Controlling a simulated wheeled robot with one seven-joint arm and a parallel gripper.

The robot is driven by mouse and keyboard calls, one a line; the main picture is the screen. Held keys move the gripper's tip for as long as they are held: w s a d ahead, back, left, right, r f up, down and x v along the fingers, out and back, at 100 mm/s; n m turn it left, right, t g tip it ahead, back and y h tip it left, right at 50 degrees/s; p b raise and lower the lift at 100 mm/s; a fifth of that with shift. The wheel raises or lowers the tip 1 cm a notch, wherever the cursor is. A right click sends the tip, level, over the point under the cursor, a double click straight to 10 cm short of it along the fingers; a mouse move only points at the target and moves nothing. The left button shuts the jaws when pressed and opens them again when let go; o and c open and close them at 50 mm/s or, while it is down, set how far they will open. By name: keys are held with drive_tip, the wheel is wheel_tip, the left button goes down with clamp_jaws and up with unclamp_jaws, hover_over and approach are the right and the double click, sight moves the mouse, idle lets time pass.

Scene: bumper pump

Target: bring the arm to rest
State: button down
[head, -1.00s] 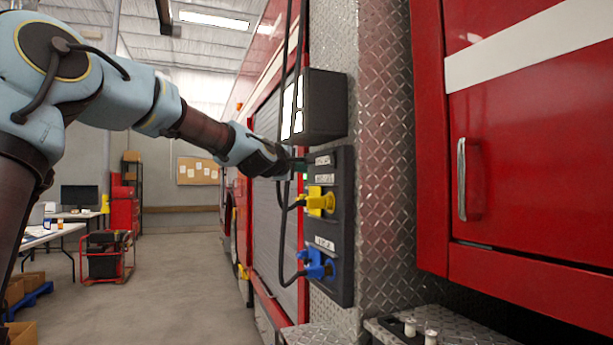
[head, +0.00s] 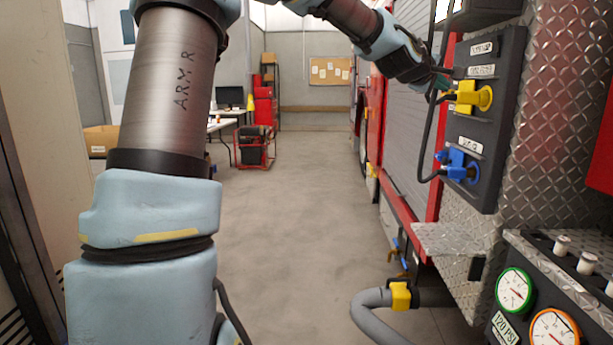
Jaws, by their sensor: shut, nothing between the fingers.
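My arm reaches from the left across the top of the head view. My gripper (head: 441,80) is at the upper right, in front of the black plug panel (head: 497,125) on the red truck. Its fingers are small and dark here, shut and empty, just left of the panel's upper labels and above the yellow plug (head: 469,97). I cannot tell whether the fingertips touch the panel or the cable beside it. The blue plug (head: 459,165) sits lower on the same panel.
Black cables (head: 427,135) hang close beside my gripper. Below are a diamond-plate step (head: 455,237), a grey hose with a yellow coupling (head: 401,295) and a gauge panel with a green-rimmed gauge (head: 514,289). The floor (head: 290,215) left of the truck is clear.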

drive_tip(key=s+a+f+m+g+y+p, duration=0.15)
drive_tip(key=a+f+y, duration=0.25)
drive_tip(key=a+f, duration=0.7)
drive_tip(key=s+a+f+m+g+y, duration=0.2)
drive_tip(key=a+f+m+y, duration=0.15)
drive_tip(key=a+f, duration=0.75)
drive_tip(key=s+a+f+g+y, duration=0.1)
drive_tip(key=s+a+f, duration=0.2)
drive_tip(key=s+a, duration=0.3)
drive_tip(key=s+a+f+m+g+y, duration=0.1)
drive_tip(key=s+a+f+g+y, duration=0.1)
drive_tip(key=s+a, duration=0.3)
drive_tip(key=s+a+f+g+y, duration=0.1)
drive_tip(key=s+a+f, duration=0.3)
drive_tip(key=a, duration=0.6)
drive_tip(key=s, duration=0.2)
drive_tip(key=shift+s+f+g, duration=0.25)
drive_tip(key=shift+s+g, duration=0.1)
drive_tip(key=shift+a+y, duration=0.1)
drive_tip(key=shift+y, duration=0.15)
